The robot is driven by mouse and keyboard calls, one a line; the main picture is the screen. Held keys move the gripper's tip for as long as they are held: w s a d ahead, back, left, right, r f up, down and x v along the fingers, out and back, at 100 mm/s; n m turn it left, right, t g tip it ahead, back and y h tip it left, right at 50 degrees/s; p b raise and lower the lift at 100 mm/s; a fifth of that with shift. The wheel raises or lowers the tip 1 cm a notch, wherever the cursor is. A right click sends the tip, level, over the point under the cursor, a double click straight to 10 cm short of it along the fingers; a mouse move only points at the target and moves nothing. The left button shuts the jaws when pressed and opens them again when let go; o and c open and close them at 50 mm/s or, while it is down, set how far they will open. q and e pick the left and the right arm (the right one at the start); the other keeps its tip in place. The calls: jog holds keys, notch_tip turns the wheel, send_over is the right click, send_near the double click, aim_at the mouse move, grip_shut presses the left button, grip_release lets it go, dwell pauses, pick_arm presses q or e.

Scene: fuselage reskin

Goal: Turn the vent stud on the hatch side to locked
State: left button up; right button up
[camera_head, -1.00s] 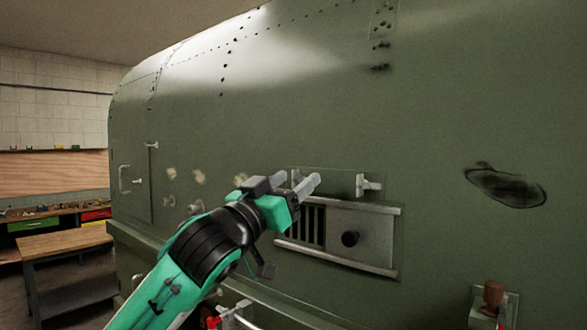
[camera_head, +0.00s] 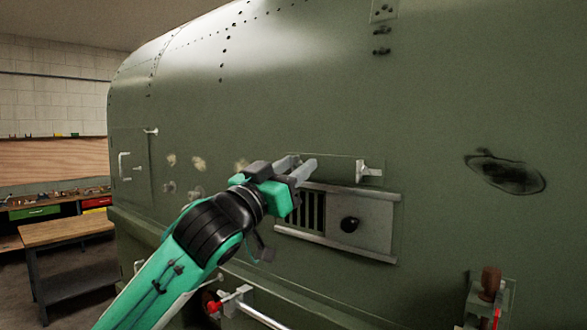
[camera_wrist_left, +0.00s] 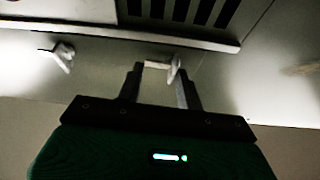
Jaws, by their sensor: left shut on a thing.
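The hatch (camera_head: 135,165) is further left, so the stud above the slatted end is the hatch-side one. My left gripper (camera_head: 303,168) is at that stud and mostly hides it in the head view. In the left wrist view the pale vent stud (camera_wrist_left: 174,68) shows between my gripper's two fingertips, and they are shut on it. The other vent stud (camera_head: 369,170) is above the panel's right end; it also shows in the left wrist view (camera_wrist_left: 63,55). My right gripper is not in view.
A wooden workbench (camera_head: 66,231) stands at the far left. Low on the fuselage are a red-and-white fitting (camera_head: 232,298) and, at right, a bracket with a brown knob (camera_head: 490,283). A dark scorched patch (camera_head: 507,177) marks the skin. The skin above the panel is clear.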

pick_arm(q)
jog(key=shift+w+a+f+m+g+h, duration=0.1)
jog(key=shift+m+g+h, duration=0.45)
jog(key=shift+m, duration=0.95)
jog(key=shift+s+f+m+g+h, duration=0.1)
jog(key=shift+m+g+h, duration=0.45)
jog(key=shift+m, duration=0.95)
jog(key=shift+w+a+f+m+g+h, duration=0.1)
jog(key=shift+m+g+h, duration=0.45)
jog(key=shift+m, duration=0.95)
jog(key=shift+g, duration=0.35)
jog(key=o, duration=1)
jog(key=b+v, duration=0.7)
jog(key=v, duration=0.6)
jog(key=shift+s+a+f, duration=0.1)
jog(key=shift+s+a, duration=0.1)
jog(key=shift+s, duration=0.15)
